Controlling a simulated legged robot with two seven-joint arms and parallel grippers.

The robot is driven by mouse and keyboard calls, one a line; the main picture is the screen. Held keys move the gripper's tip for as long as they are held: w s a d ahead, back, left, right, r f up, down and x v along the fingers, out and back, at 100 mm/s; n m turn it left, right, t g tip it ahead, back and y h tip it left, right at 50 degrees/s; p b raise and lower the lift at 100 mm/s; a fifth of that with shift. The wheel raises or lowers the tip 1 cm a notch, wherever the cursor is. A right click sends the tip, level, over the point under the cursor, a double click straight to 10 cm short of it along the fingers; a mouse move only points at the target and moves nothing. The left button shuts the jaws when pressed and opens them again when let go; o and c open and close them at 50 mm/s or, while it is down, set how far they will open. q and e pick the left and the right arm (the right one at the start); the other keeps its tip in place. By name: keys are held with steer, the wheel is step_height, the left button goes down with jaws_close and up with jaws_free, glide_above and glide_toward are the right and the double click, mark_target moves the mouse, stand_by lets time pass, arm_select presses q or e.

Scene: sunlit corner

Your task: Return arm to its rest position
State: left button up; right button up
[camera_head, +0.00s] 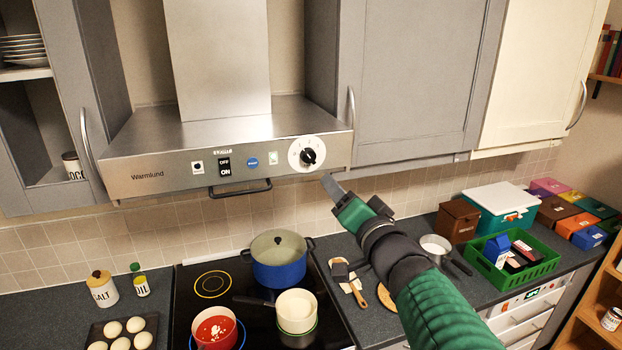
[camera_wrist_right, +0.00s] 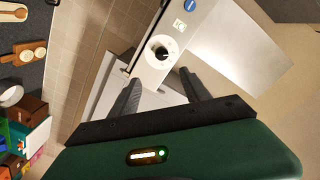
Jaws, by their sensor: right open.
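My right arm comes in from the lower right in the head view, green with a dark wrist. Its gripper (camera_head: 328,184) is raised in front of the range hood (camera_head: 140,176), just below and right of the round black-and-white knob (camera_head: 307,153). In the right wrist view the two dark fingers of the gripper (camera_wrist_right: 163,92) are spread apart with nothing between them. The knob (camera_wrist_right: 161,52) shows beyond the fingertips, apart from them. My left gripper is not in view.
A stove below carries a blue pot (camera_head: 279,268), a cream pot (camera_head: 296,312) and a red pot (camera_head: 216,330). A green crate (camera_head: 545,266) and several boxes stand on the right counter. Grey cabinets (camera_head: 410,75) flank the hood.

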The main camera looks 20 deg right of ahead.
steer(key=s+d+f+n+g+h+b, duration=0.1)
steer(key=s+f+g+b, duration=0.2)
steer(key=f, duration=0.7)
steer(key=s+f+n+g+b, duration=0.1)
steer(key=s+f+g+b, duration=0.1)
steer(key=f, duration=0.8)
steer(key=s+d+f+n+g+h+b, duration=0.1)
steer(key=s+f+g+b, duration=0.2)
steer(key=f, duration=0.8)
steer(key=s+a+f+n+g+b, duration=0.1)
steer(key=s+a+f+n+g, duration=0.1)
steer(key=s+f, duration=0.6)
steer(key=s+a+f+n+g+y+b, duration=0.1)
steer(key=s+a+f+n+g+b, duration=0.1)
steer(key=s+f+g, duration=0.3)
steer(key=s+a+f+n, duration=0.1)
steer(key=s+f, duration=0.2)
steer(key=f, duration=0.3)
steer(key=shift+s+n, duration=0.2)
steer(key=shift+n, duration=0.1)
steer(key=shift+f, duration=0.1)
steer(key=shift+o, duration=0.3)
